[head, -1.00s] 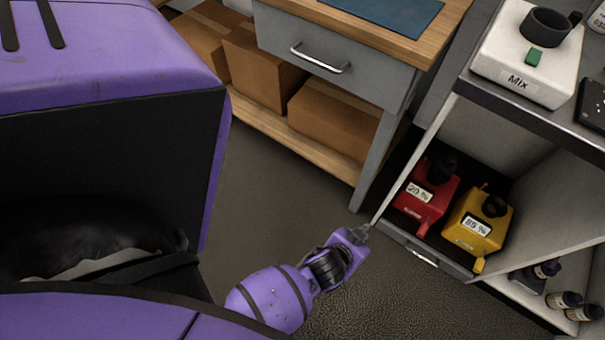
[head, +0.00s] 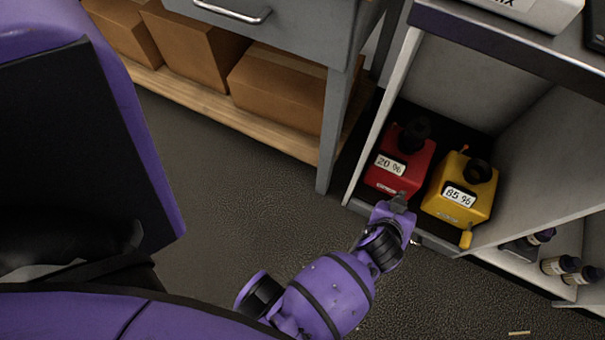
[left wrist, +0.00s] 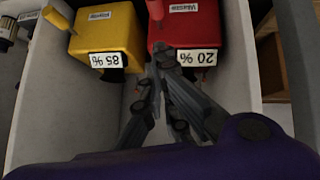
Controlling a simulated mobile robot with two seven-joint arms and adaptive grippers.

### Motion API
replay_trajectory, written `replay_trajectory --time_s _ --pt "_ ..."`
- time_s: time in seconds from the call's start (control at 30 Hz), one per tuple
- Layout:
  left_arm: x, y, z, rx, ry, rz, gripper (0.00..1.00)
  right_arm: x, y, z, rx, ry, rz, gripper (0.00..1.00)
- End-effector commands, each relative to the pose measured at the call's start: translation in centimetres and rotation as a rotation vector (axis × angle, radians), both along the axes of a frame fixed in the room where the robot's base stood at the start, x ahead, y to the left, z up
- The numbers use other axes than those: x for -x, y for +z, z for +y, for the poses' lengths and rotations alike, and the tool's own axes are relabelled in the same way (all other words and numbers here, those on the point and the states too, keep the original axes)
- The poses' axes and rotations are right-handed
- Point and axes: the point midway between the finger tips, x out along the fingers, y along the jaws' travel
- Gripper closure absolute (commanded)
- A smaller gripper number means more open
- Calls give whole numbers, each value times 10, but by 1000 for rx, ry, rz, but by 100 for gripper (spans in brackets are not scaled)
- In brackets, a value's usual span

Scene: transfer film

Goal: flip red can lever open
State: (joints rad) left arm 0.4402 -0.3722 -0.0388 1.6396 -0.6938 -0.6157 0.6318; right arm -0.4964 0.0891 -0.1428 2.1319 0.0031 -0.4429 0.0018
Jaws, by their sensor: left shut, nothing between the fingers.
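The red can (head: 402,172), labelled 20 %, stands on the low shelf of the grey cabinet, with a black cap on top. In the left wrist view the red can (left wrist: 185,25) is at upper middle. In the left wrist view the gripper's fingertips (left wrist: 164,52) are together, overlapping the can's edge. My right gripper is not in view.
A yellow can (head: 462,190), labelled 85 %, stands right of the red one, its yellow lever (head: 466,239) hanging in front. The cabinet's side wall (head: 388,115) is close on the left. Small bottles (head: 557,266) stand at lower right.

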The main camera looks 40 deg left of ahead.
Motion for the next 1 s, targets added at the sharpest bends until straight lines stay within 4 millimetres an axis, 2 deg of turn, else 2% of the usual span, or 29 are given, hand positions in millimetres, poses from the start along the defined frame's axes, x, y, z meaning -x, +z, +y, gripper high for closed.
replay_trajectory --time_s 0.27,0.73,0.83,1.0 --pt "-7 -8 1 -1 -1 0 100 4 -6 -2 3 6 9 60" --pt "-73 -75 6 -3 -2 2 100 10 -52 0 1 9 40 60" --pt "-72 -93 2 -1 -2 6 100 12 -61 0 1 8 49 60" --pt "-73 -107 -1 -1 -2 3 100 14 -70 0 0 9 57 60"
